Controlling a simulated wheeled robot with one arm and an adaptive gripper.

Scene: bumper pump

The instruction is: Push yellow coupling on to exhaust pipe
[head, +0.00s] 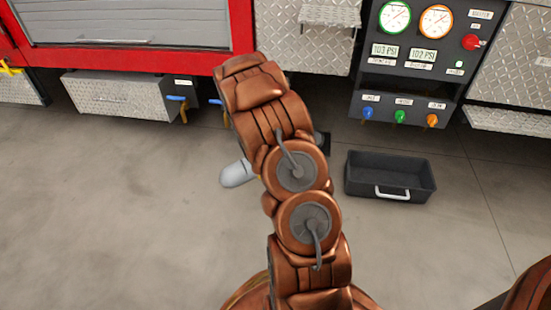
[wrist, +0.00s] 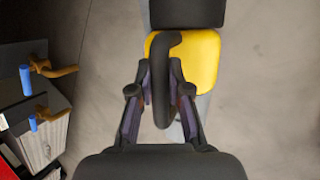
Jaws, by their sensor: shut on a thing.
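In the wrist view the yellow coupling (wrist: 205,62) lies just beyond my gripper (wrist: 163,82). A curved black handle (wrist: 168,50) runs over it, and my fingers are shut on this handle from both sides. A black block (wrist: 188,12) sits at the far end of the coupling. A pale grey surface (wrist: 203,104) shows beside and below the yellow part. In the head view my arm hides the gripper and nearly all of the coupling. A light grey rounded piece (head: 237,174) sticks out left of my arm. I cannot tell which part is the exhaust pipe.
A black open bin (head: 390,176) with a white handle stands on the floor at right. A control panel (head: 415,60) and a red-framed truck side (head: 130,45) are behind. Metal boxes with blue-handled valves (wrist: 28,80) lie left in the wrist view. Bare floor (head: 110,210) is free at left.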

